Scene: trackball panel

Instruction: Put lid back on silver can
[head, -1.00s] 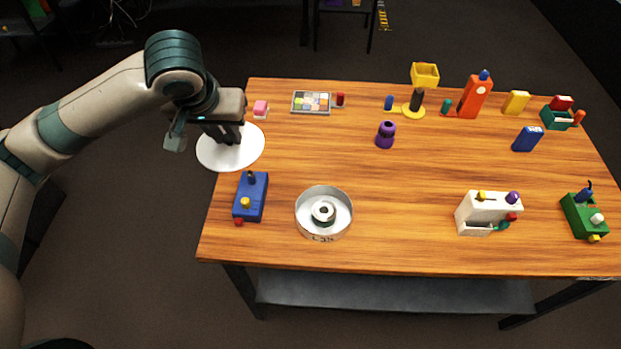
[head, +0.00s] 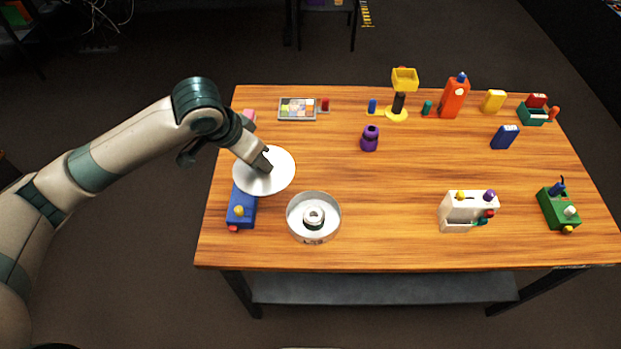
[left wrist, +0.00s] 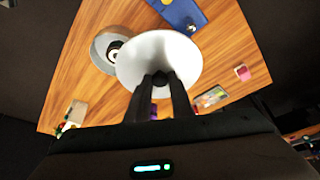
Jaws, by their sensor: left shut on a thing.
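The silver can (head: 313,236) stands uncovered near the table's front left; a ring-shaped piece (head: 313,215) sits inside it. My left gripper (head: 264,165) is shut on the white round lid (head: 280,181) and holds it tilted above the blue box, behind and to the left of the can. In the left wrist view, the gripper fingers (left wrist: 161,82) hold the lid (left wrist: 160,55) at its centre. The lid partly overlaps the can (left wrist: 104,57) there. My right gripper is not in view.
The blue box with a yellow knob (head: 241,212) stands left of the can, partly hidden by the lid. A purple object (head: 369,139) stands behind the can. A white box (head: 467,213) is at the front right. The table between the can and white box is clear.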

